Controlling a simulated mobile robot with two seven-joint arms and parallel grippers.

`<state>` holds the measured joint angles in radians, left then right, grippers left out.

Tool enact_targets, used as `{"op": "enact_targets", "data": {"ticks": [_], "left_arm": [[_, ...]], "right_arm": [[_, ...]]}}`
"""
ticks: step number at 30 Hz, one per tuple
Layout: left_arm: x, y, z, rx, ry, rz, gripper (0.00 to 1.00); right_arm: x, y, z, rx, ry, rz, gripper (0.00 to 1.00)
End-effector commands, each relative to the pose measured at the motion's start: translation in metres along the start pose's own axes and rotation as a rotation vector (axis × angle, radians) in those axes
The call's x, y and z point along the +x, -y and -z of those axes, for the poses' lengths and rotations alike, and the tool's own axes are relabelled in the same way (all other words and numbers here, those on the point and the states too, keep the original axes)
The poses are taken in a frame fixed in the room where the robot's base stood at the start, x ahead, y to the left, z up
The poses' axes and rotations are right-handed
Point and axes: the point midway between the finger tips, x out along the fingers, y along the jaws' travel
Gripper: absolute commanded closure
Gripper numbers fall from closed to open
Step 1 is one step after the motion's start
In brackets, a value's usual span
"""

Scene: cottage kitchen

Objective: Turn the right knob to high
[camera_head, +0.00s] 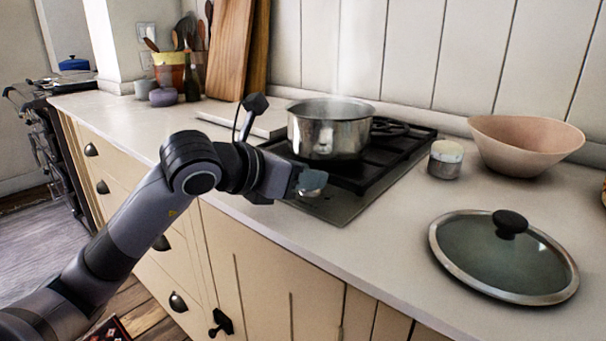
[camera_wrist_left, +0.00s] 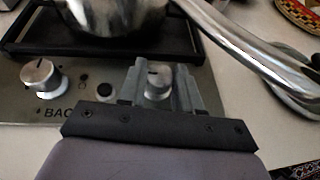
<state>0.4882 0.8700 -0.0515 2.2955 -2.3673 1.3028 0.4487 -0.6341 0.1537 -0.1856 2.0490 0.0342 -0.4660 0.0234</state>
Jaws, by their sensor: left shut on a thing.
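The stove's steel control panel (camera_wrist_left: 18,98) shows in the left wrist view, with a silver left knob (camera_wrist_left: 40,76) standing free. The silver right knob (camera_wrist_left: 158,82) sits between the two fingers of my left gripper (camera_wrist_left: 160,88), which is shut on it. The knob's dark mark faces roughly toward the hob. In the head view my left gripper (camera_head: 308,184) is at the front edge of the hob (camera_head: 345,207), and its wrist hides the left part of the panel. My right gripper is in neither view.
A steaming steel pot (camera_head: 328,135) stands on the hob; its long handle (camera_wrist_left: 250,45) reaches over the panel close to my left gripper. A small jar (camera_head: 445,165), a pink bowl (camera_head: 525,148) and a glass lid (camera_head: 490,265) lie to the right. Counter before the lid is clear.

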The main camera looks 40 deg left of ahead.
Motion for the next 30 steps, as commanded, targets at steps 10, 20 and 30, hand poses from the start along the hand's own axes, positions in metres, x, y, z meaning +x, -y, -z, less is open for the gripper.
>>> {"op": "enact_targets", "data": {"ticks": [10,20,30], "left_arm": [[0.0001,0.0021,0.0001,-0.048,-0.002,-0.112,0.97],[0.0002,0.0018,0.0004,-0.054,-0.004,-0.126,0.97],[0.0003,0.0018,0.0005,-0.053,-0.004,-0.125,0.41]], "right_arm": [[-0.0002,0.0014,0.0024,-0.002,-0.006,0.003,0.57],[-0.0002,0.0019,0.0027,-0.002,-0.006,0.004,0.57],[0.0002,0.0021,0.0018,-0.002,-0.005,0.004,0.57]]}}
